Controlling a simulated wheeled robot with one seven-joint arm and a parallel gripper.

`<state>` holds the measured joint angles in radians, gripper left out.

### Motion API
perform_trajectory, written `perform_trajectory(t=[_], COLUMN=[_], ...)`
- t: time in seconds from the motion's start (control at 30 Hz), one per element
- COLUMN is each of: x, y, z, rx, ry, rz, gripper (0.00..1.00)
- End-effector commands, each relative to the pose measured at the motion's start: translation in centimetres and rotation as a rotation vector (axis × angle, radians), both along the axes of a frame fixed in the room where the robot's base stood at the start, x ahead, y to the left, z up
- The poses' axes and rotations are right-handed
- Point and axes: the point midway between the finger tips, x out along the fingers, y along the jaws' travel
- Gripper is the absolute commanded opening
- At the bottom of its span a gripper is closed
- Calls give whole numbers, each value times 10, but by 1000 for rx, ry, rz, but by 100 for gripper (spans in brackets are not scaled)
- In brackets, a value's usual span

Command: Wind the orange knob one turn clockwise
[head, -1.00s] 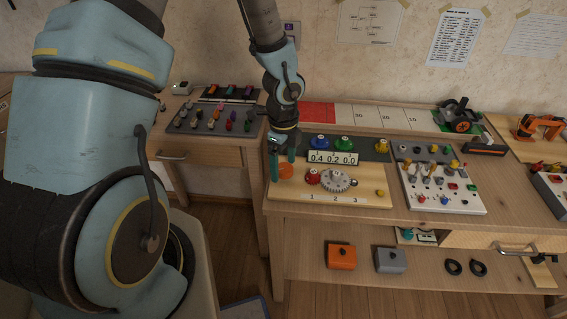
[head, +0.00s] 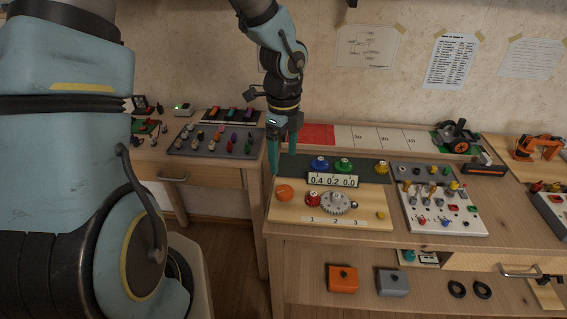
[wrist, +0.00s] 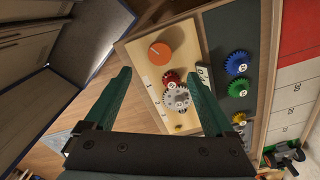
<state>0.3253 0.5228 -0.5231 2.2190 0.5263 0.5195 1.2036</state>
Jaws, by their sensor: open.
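The orange knob (head: 285,192) is a round dial at the left end of a light wooden board (head: 290,212). In the wrist view the orange knob (wrist: 160,55) shows a pale pointer mark on its face, ahead of the fingers and between their lines. My gripper (head: 283,162) points down above and slightly behind the knob, apart from it. Its green fingers are spread wide with nothing between them, as the wrist view of my gripper (wrist: 165,95) also shows. The knob is fully visible in both views.
Right of the knob are a red gear (head: 312,200), a grey gear (head: 336,204) and a counter (head: 333,180). Blue (head: 319,164), green (head: 343,166) and yellow (head: 381,167) gears stand behind on a dark strip. A switch panel (head: 470,223) lies further right.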

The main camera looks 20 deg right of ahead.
Motion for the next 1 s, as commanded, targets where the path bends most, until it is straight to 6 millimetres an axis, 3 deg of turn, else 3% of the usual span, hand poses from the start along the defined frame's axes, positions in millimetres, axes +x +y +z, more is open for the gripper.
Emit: perform_trajectory(t=[0.33, 0.47, 0.57, 1.0], x=[0, -4, -9, -24], y=[0, 1, 4, 10], z=[1, -1, -5, -16], rx=[1, 11, 32, 132], ry=[1, 13, 31, 8], rz=[10, 150, 405, 1950], gripper=[89, 89, 89, 89])
